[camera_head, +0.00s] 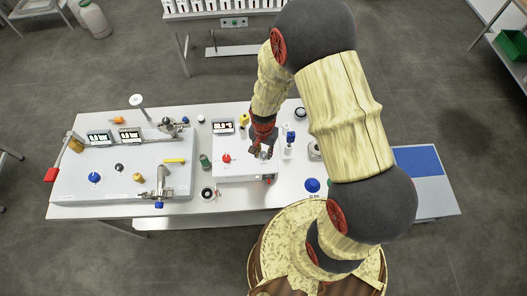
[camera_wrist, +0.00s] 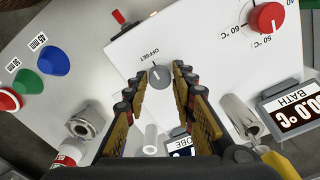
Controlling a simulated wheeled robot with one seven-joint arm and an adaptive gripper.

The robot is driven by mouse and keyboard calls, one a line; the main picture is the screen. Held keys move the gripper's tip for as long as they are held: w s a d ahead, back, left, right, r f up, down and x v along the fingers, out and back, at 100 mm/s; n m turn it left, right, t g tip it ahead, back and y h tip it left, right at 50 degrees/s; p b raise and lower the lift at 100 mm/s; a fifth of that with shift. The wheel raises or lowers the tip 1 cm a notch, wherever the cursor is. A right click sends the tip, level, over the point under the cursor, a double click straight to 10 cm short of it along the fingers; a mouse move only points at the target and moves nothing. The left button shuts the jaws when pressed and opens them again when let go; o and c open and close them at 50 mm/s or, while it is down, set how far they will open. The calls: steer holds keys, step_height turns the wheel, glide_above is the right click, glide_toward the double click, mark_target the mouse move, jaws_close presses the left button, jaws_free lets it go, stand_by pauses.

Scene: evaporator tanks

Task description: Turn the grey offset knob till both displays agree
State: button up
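The grey offset knob (camera_wrist: 159,77), with a pointer mark and the label OFFSET beside it, sits on a white panel in the wrist view. My gripper (camera_wrist: 160,92) is open, with its fingertips on either side of the knob; I cannot tell whether they touch it. In the head view my gripper (camera_head: 263,148) is over the right part of the white box and hides the knob. The BATH display (camera_wrist: 296,110) is partly cut off and its full reading is unclear. A second display (camera_wrist: 181,147), its label ending in "OBE", is mostly hidden by my gripper.
A red dial knob (camera_wrist: 266,18) marked in °C is on the same panel. Blue (camera_wrist: 54,61), green (camera_wrist: 28,82) and red stoppers stand nearby. A metal fitting (camera_wrist: 86,122) is left of my fingers. A larger panel with valves (camera_head: 125,170) fills the bench's left side.

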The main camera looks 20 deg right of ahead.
jaws_close()
steer(key=shift+n, duration=0.3)
steer(key=n+b, duration=0.2)
steer(key=n, duration=0.3)
steer(key=shift+n, duration=0.3)
steer(key=n+b, duration=0.1)
steer(key=n, duration=0.4)
steer(key=shift+n+b, duration=0.35)
steer(key=shift+n, duration=1.85)
steer(key=shift+r, duration=0.1)
steer(key=shift+o, duration=2.1)
jaws_free()
steer(key=shift+o, duration=0.3)
